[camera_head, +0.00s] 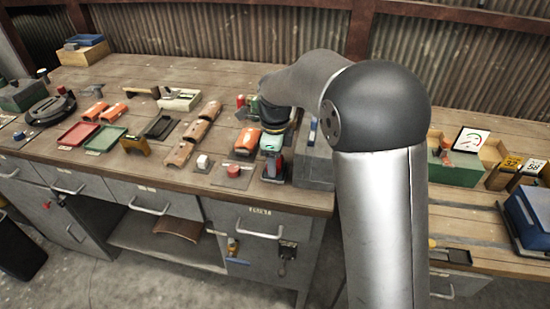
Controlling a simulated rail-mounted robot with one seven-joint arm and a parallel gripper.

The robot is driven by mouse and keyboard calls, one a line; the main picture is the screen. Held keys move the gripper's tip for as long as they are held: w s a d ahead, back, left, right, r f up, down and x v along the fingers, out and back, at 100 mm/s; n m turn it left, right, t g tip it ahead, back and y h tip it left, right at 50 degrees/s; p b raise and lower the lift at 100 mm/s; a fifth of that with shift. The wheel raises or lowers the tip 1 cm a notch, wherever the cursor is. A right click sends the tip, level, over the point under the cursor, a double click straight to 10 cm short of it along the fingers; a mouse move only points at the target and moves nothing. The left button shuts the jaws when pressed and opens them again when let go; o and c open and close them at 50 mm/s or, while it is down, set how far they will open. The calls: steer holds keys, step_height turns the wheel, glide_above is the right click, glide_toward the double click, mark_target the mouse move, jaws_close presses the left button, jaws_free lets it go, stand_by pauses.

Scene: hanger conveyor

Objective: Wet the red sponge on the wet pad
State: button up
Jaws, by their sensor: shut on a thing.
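My gripper (273,168) points down over the front edge of the workbench, right of the middle of the bench top. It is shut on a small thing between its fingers. The held thing is too small and dark to name surely, with a reddish patch low on it. A small red round block (233,171) stands on a dark flat pad (233,182) just left of my gripper. A white block (203,161) stands on another dark pad farther left. I cannot tell which pad is wet, nor surely which red thing is the sponge.
Curved orange-brown pieces (196,131) lie left of my gripper. A red tray (80,134) and a green tray (106,139) lie farther left. A grey box (313,165) stands close right of my gripper. My arm hides much of the bench to the right.

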steer(key=shift+f, duration=0.5)
stand_by(1.0)
steer(key=shift+r, duration=0.1)
steer(key=shift+r+p, duration=2.55)
steer(key=shift+r, duration=0.95)
